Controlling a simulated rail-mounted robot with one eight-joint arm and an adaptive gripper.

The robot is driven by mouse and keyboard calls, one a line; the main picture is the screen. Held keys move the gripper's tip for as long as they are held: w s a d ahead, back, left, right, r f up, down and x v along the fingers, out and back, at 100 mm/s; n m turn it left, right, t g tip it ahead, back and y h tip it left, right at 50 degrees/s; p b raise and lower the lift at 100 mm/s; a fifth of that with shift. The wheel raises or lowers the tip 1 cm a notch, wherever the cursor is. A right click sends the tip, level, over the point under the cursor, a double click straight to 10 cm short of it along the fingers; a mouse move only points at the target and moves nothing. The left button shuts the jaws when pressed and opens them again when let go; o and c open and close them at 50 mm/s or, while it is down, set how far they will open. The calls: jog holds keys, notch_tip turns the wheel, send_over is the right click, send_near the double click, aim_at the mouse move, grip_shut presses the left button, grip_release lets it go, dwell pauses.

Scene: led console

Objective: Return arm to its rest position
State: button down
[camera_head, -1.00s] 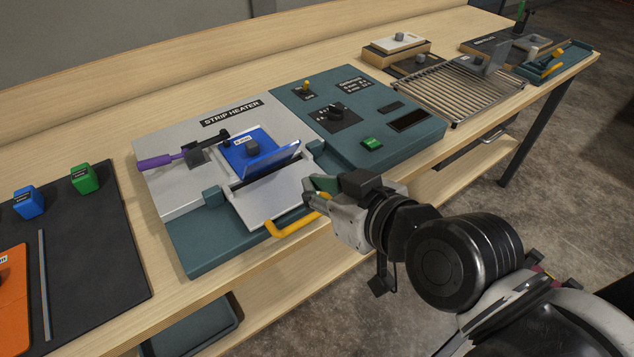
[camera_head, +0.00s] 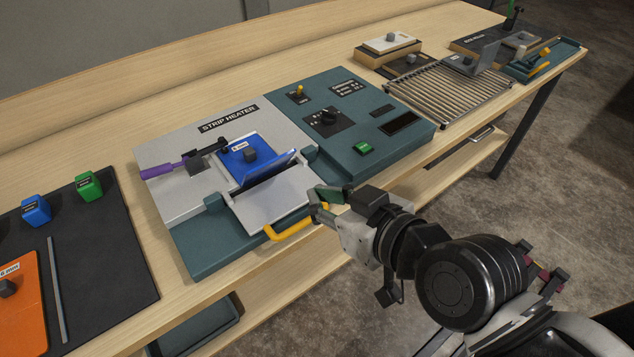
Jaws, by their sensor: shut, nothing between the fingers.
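My gripper (camera_head: 318,205) is shut and empty. It is at the front edge of the bench, at the right end of the yellow handle (camera_head: 287,231) on the strip heater (camera_head: 190,232). I cannot tell whether the fingers touch the handle. My arm reaches in from the lower right. The strip heater holds a blue piece (camera_head: 252,156) with a grey knob and an upturned flap. A purple-handled clamp lever (camera_head: 165,172) lies at its left.
The control panel (camera_head: 352,120) with a green button (camera_head: 363,148) stands right of the heater. A slatted rack (camera_head: 450,95) is farther right. A dark mat (camera_head: 100,255) with blue and green blocks and an orange piece (camera_head: 20,300) lies left. Open floor lies in front of the bench.

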jog(key=r+p+v, duration=0.1)
jog(key=p+v, duration=0.7)
jog(key=p, duration=0.4)
jog(key=shift+w+a+p, duration=0.2)
jog(key=shift+w+p, duration=0.05)
jog(key=shift+p, duration=0.15)
jog(key=shift+a+f+b, duration=0.1)
jog(key=shift+f+b, duration=0.05)
jog(key=shift+b, duration=0.15)
jog(key=f+b+x, duration=0.1)
jog(key=b+x, duration=0.4)
jog(key=b, duration=0.4)
jog(key=w+d+m+g+h, duration=0.1)
jog(key=d+m+h, duration=0.3)
jog(key=d, duration=0.6)
jog(key=w+d+r+m+g+h, duration=0.1)
jog(key=w+d+m+h, duration=0.3)
jog(key=d, duration=0.7)
jog(key=shift+w+d+r+g+h, duration=0.15)
jog(key=shift+d+g+h, duration=0.05)
jog(key=shift+g+h, duration=0.1)
